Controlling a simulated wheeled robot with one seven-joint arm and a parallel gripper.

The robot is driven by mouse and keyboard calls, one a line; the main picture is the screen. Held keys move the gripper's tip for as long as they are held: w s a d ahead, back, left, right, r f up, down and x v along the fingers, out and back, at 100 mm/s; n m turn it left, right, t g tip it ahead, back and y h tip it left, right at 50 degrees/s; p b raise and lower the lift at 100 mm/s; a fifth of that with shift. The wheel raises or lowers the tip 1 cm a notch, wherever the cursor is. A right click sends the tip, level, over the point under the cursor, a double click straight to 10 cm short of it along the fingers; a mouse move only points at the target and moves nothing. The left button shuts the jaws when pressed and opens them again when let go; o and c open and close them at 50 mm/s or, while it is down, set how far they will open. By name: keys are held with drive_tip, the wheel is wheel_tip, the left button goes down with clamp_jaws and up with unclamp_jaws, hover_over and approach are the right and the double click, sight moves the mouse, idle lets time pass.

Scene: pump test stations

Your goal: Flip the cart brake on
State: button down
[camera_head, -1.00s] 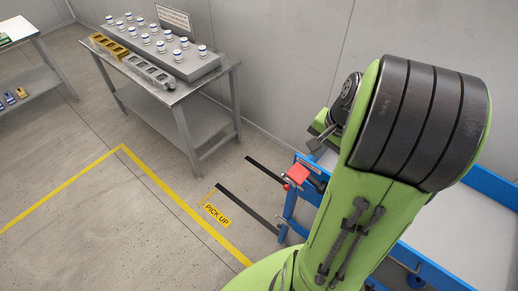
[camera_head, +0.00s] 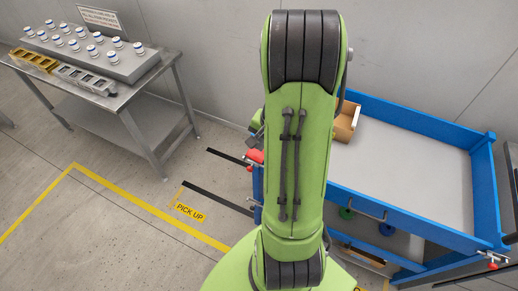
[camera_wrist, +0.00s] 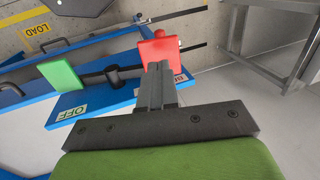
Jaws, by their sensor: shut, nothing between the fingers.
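The blue cart (camera_head: 405,214) stands right of my arm in the head view. In the wrist view the brake on its blue end rail (camera_wrist: 98,100) has a red pad (camera_wrist: 161,47) and a green pad (camera_wrist: 60,77), joined by a dark bar with a black pivot (camera_wrist: 112,74). The red pad (camera_head: 254,156) shows beside my arm in the head view. My gripper (camera_wrist: 157,68) is shut and empty, its tips overlapping the red pad; I cannot tell whether they touch.
A steel table (camera_head: 132,98) with several white jars stands at the left by the wall. A cardboard box (camera_head: 347,121) sits in the cart's left end. The floor there is clear.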

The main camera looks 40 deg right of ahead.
sight(253, 152)
drive_tip(key=x, duration=0.3)
drive_tip(key=shift+w+f, duration=0.1)
drive_tip(key=shift+f, duration=0.2)
drive_tip(key=shift+w+a+f+g+h, duration=0.2)
drive_tip(key=shift+w+f+g+h, duration=0.1)
drive_tip(key=shift+w+f+g, duration=0.3)
drive_tip(key=shift+w+a+f+g+h, duration=0.15)
drive_tip(key=shift+f+g, duration=0.2)
drive_tip(key=shift+g, duration=0.25)
drive_tip(key=shift+w+f+g+h, duration=0.2)
drive_tip(key=shift+f+g, duration=0.15)
drive_tip(key=shift+g, duration=0.25)
drive_tip(key=shift+w+f+g+h, duration=0.15)
drive_tip(key=shift+f+g+h, duration=0.1)
drive_tip(key=shift+f+g, duration=0.5)
drive_tip(key=shift+w+f+b, duration=0.1)
drive_tip(key=shift+f+b, duration=0.15)
drive_tip(key=shift+b, duration=0.25)
drive_tip(key=shift+f, duration=0.1)
drive_tip(key=shift+a+f, duration=0.1)
drive_tip(key=shift+a, duration=0.1)
